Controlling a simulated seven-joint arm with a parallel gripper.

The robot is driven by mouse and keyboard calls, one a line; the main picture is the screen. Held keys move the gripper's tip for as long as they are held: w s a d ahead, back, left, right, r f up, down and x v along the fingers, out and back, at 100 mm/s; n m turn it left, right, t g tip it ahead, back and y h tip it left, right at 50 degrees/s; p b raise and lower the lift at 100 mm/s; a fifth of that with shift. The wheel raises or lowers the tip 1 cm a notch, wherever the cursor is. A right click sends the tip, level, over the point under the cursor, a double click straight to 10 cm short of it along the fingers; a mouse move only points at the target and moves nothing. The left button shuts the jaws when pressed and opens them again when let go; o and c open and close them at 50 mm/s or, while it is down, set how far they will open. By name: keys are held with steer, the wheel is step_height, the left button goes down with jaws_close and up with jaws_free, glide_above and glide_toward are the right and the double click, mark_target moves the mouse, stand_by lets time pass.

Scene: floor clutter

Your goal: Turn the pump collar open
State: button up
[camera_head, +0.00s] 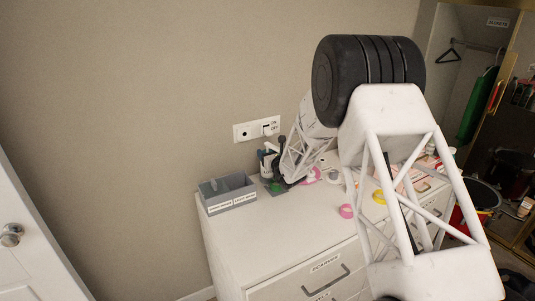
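A small bottle-like item (267,157), pale on top with dark parts, stands at the back left of the white cabinet top, just right of a grey bin. It may be the pump; its collar is too small to make out. My gripper (281,171), dark and small in view, is at the end of my white arm, right beside this item and partly over it. I cannot tell whether it touches the item or whether its fingers are open or shut.
The grey divided bin (229,204) stands close on the left. A pink roll (346,211) and a yellow roll (379,197) lie on the white cabinet top (270,237). A wall outlet (256,129) is behind. The cabinet's front left top is clear.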

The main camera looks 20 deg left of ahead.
steer(key=o, duration=0.3)
steer(key=shift+o, duration=0.2)
steer(key=shift+d, duration=0.1)
steer(key=v, duration=0.7)
steer(key=shift+s+d, duration=0.2)
steer(key=shift+s, duration=0.1)
steer(key=shift+c, duration=0.5)
